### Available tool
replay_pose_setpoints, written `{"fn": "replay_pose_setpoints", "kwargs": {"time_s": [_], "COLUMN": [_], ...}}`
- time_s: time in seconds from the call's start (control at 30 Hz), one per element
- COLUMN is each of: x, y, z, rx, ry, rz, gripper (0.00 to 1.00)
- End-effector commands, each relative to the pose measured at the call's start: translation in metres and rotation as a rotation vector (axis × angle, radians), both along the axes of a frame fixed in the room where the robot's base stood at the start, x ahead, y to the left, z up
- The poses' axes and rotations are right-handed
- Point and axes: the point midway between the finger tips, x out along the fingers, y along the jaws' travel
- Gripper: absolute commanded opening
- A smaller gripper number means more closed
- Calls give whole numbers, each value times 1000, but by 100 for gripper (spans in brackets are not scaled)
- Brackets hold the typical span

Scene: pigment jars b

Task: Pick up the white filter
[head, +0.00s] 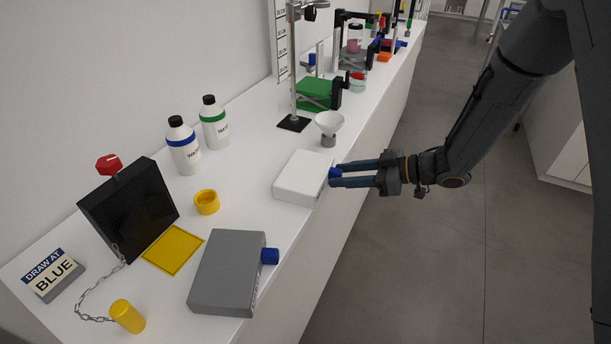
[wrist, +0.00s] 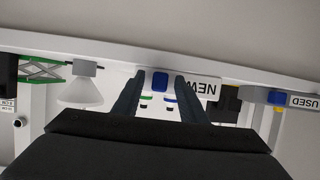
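The white filter (head: 300,176) is a flat white box lying near the front edge of the bench. A blue knob (head: 335,173) sticks out of its side facing my gripper. In the wrist view its front face (wrist: 205,87) reads NEW, and the blue knob (wrist: 160,81) shows between my fingers. My gripper (head: 331,174) is open, one finger on each side of the knob. In the wrist view (wrist: 159,78) a gap shows between each finger and the knob. The far side of the filter is hidden in the wrist view.
A grey box (head: 228,272) with a blue knob stands nearer; its label reads USED in the wrist view (wrist: 303,101). A white funnel (head: 329,123) stands just beyond the filter. Two bottles (head: 184,150), a yellow ring (head: 206,202) and a black housing (head: 130,210) are behind.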

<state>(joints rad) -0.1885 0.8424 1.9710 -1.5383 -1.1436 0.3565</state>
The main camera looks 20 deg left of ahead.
Motion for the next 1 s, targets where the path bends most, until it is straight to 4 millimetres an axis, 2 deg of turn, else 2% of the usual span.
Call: {"fn": "replay_pose_setpoints", "kwargs": {"time_s": [0.03,0.2,0.67,0.83,1.0], "x": [0,0,1,1,1], "y": [0,0,0,0,0], "z": [0,0,8,26,56], "rx": [0,0,1,2,2], "ry": [0,0,-3,-4,-6], "rz": [0,0,0,0,0], "gripper": [29,0,0,0,0]}}
